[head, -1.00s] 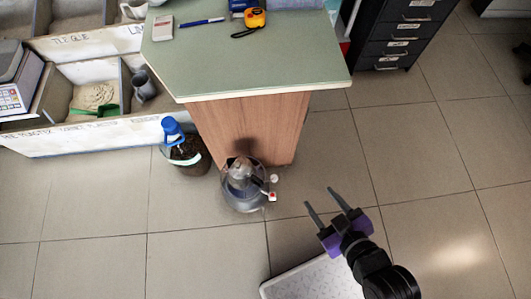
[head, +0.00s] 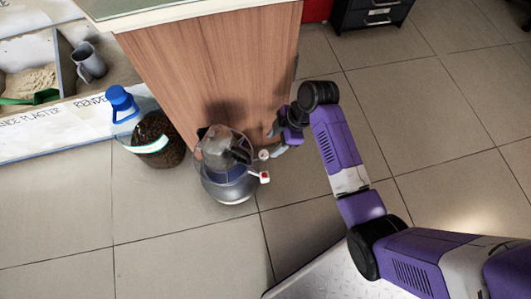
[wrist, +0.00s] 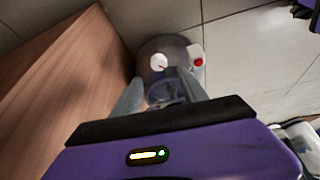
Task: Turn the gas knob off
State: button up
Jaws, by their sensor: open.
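A gas heater (head: 222,184) with a round grey base and a caged top stands on the floor by the wooden counter's end. Its white round gas knob (head: 263,154) is on the side facing my gripper; the knob also shows in the wrist view (wrist: 158,62) with a small dark or red mark on its face. My gripper (head: 275,141) is open and empty, just right of the knob. In the wrist view the knob appears just beyond and between the two fingertips (wrist: 160,76), and I see no contact.
A white block with a red button (head: 264,177) sits beside the knob. The wooden counter (head: 215,75) rises close behind the heater. A dark bucket (head: 157,140) and a blue-capped bottle (head: 122,105) stand left.

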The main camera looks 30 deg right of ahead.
aim_at(264, 153)
jog(key=b+x, duration=0.4)
jog(key=x, duration=0.3)
jog(key=shift+w+f, duration=0.15)
jog(key=shift+f, duration=0.2)
grip_shut()
